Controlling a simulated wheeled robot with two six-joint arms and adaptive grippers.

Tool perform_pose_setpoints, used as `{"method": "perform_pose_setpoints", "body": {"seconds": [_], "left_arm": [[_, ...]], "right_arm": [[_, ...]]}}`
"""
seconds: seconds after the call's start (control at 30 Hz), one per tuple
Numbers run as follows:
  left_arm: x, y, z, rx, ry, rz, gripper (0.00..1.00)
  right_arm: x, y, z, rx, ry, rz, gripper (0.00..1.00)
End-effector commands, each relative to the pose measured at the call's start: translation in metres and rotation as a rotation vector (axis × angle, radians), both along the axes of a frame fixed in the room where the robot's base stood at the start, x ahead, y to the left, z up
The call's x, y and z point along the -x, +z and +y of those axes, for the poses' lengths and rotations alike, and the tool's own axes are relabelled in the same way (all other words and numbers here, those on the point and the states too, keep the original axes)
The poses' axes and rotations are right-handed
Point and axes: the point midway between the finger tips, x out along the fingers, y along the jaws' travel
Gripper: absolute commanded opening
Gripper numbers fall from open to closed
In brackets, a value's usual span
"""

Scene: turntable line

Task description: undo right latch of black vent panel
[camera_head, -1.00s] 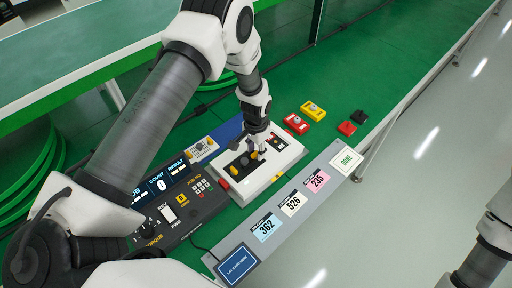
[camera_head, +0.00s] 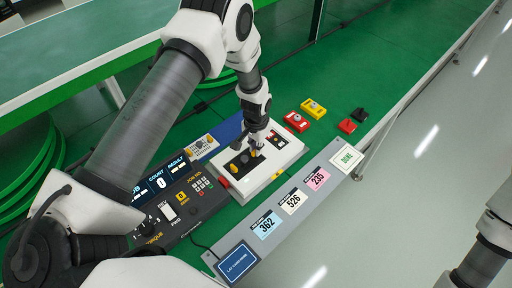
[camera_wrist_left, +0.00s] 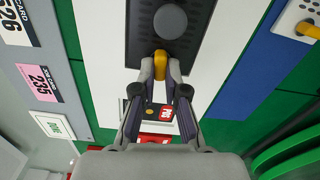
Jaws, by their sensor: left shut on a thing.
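The black vent panel (camera_head: 236,170) lies on top of a white box (camera_head: 270,176). In the wrist view the panel (camera_wrist_left: 140,42) is dark, with a round grey knob (camera_wrist_left: 170,21). My left gripper (camera_head: 255,148) comes down over the panel's right end. In the wrist view the left gripper (camera_wrist_left: 160,72) is shut on the yellow right latch (camera_wrist_left: 161,57) at the panel's edge. The fingers hide part of the latch, so its exact angle is hard to tell. Another yellow latch (camera_head: 226,167) shows at the panel's left end. My right gripper is out of view.
A control box (camera_head: 180,205) with display stands left of the white box. A grey strip (camera_head: 275,240) with number cards runs along the front. Red and yellow button blocks (camera_head: 313,108) stand behind to the right. The green table is clear farther right.

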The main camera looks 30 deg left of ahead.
Motion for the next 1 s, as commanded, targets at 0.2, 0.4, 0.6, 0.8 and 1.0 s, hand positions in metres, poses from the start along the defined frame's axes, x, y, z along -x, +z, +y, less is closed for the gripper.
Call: {"method": "perform_pose_setpoints", "body": {"seconds": [0.2, 0.4, 0.6, 0.8, 1.0], "left_arm": [[-0.0002, -0.0012, 0.001, 0.0, 0.16, 0.0, 0.0], [0.0, -0.0012, 0.002, 0.0, 0.347, 0.0, 0.0], [0.0003, -0.0008, 0.0031, 0.0, 0.538, 0.0, 0.0], [0.0008, -0.0005, 0.004, 0.0, 0.727, 0.0, 0.0], [0.0015, -0.0002, 0.0049, 0.0, 0.917, 0.001, 0.0]], "right_arm": [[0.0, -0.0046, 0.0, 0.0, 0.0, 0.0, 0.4], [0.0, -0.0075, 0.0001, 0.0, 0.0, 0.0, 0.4], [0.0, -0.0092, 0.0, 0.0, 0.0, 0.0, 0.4], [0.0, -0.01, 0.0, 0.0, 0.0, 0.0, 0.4], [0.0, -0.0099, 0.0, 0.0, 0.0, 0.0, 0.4]]}}
